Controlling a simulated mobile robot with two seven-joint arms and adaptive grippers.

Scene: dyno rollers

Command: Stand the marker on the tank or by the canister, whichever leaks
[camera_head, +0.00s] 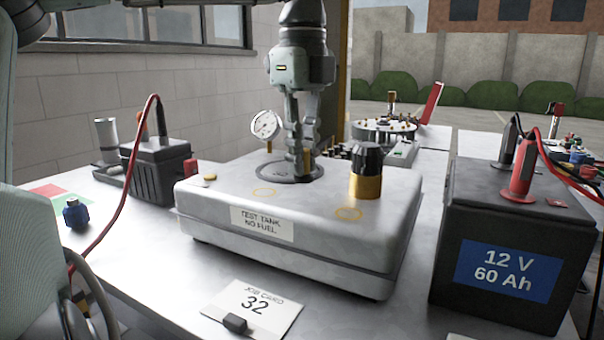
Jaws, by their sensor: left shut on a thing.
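The grey test tank (300,243), labelled "TEST TANK NO FUEL", sits on the bench. My left gripper (303,172) points down at the dark round flange (272,172) on the tank's top. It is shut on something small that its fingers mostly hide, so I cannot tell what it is. A black-topped brass cylinder (366,172) stands upright on the tank's right side. I cannot make out a leak, and I cannot identify the marker or the canister with certainty. My right gripper is not in view.
A battery (500,255) with red and black clamps stands at the right. A dark boxed unit (158,170) with a red cable is at the left, near a blue knob (76,213). A job card (254,307) lies in front. A round fixture (385,132) stands behind.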

